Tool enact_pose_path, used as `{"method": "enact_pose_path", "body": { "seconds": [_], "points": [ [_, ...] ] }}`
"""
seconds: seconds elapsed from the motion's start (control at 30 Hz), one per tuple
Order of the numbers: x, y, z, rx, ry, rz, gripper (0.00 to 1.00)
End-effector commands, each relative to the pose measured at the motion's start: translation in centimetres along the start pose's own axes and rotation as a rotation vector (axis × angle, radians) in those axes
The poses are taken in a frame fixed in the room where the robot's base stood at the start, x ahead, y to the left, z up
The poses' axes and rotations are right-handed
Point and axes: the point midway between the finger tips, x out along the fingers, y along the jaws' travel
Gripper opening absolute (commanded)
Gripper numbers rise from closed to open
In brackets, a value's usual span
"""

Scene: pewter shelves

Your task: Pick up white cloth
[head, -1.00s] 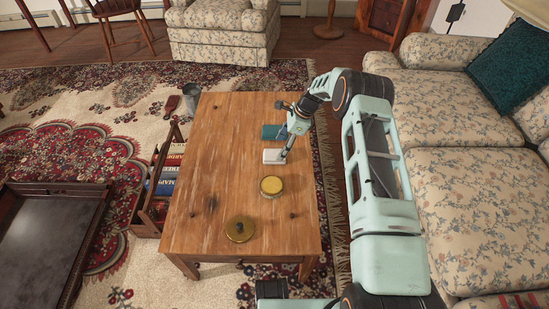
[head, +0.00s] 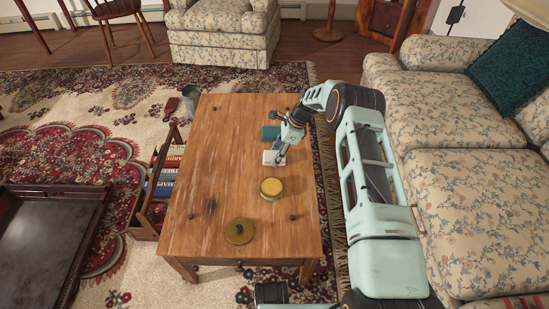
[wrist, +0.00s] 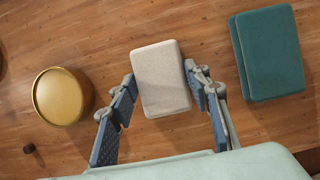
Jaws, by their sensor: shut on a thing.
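The white cloth (head: 274,158) is a small, pale, folded block with rounded corners near the right side of the wooden coffee table. In the wrist view the cloth (wrist: 161,80) is between the two blue-padded fingers. My gripper (head: 280,151) is low over the table and shut on the cloth by its two sides. In the wrist view my gripper (wrist: 160,73) has one finger at each long side of the cloth. I cannot tell whether the cloth is clear of the tabletop.
Teal folded cloths (wrist: 268,52) lie beside the white one on the coffee table (head: 215,160). A round yellow tin (head: 271,188) and a brass lid (head: 239,231) stand nearer the front. The sofa (head: 470,160) is to the right. The table's left half is clear.

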Motion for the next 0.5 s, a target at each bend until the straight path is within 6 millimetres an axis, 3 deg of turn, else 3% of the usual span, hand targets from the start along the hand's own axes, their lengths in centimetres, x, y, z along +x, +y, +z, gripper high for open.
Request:
{"method": "enact_pose_path", "body": {
  "seconds": [0.27, 0.5],
  "points": [
    [-0.5, 0.0, 0.2, -0.001, 0.0, -0.001, 0.22],
    [-3.4, -0.1, 1.4, -0.001, 0.0, -0.002, 0.22]
  ]
}}
